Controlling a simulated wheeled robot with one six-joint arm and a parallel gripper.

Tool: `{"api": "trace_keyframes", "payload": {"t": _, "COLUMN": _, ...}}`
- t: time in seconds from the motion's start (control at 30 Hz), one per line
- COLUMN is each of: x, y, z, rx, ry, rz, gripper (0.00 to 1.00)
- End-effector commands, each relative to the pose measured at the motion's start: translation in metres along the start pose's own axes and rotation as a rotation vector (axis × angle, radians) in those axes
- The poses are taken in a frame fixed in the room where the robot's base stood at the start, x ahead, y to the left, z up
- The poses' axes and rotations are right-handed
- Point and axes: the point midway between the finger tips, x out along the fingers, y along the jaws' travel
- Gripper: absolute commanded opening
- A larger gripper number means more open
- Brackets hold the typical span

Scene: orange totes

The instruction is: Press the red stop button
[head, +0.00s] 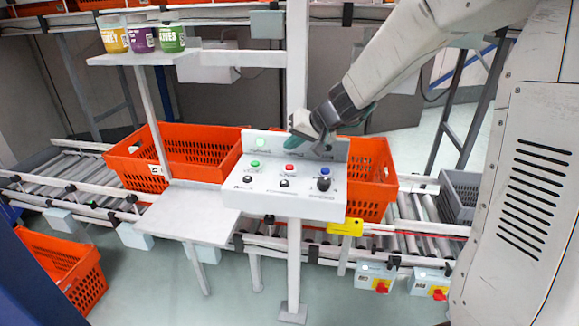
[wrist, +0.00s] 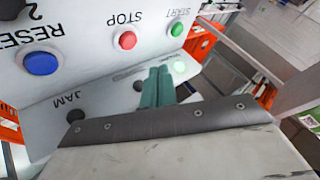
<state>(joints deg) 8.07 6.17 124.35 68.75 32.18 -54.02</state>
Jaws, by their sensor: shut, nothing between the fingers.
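The red stop button (head: 289,168) sits in the upper row of a white control panel (head: 232,193), between a green and a blue button. In the wrist view the red button (wrist: 127,40) shows above the fingers, with the word STOP beside it, upside down. My gripper (head: 296,143) is over the back part of the panel, in front of its upright back plate. Its teal fingers (wrist: 158,87) are together and empty. They look apart from the red button, which is uncovered in both views.
The green start button (wrist: 177,29) and blue reset button (wrist: 40,63) flank the red one. Black controls (head: 284,184) sit in the lower row. The upright plate carries a lit green lamp (head: 261,143). Orange totes (head: 190,150) stand on the roller conveyor behind. Jars (head: 142,38) stand on a shelf.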

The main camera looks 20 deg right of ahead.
Motion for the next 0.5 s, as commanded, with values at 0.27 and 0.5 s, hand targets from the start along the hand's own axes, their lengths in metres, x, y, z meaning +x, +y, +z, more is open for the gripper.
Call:
{"api": "trace_keyframes", "payload": {"t": 0.27, "x": 0.021, "y": 0.015, "z": 0.015, "rx": 0.002, "ry": -0.001, "rz": 0.0, "gripper": 0.0}}
{"api": "trace_keyframes", "payload": {"t": 0.5, "x": 0.025, "y": 0.018, "z": 0.018, "rx": 0.0, "ry": 0.0, "rz": 0.001, "gripper": 0.0}}
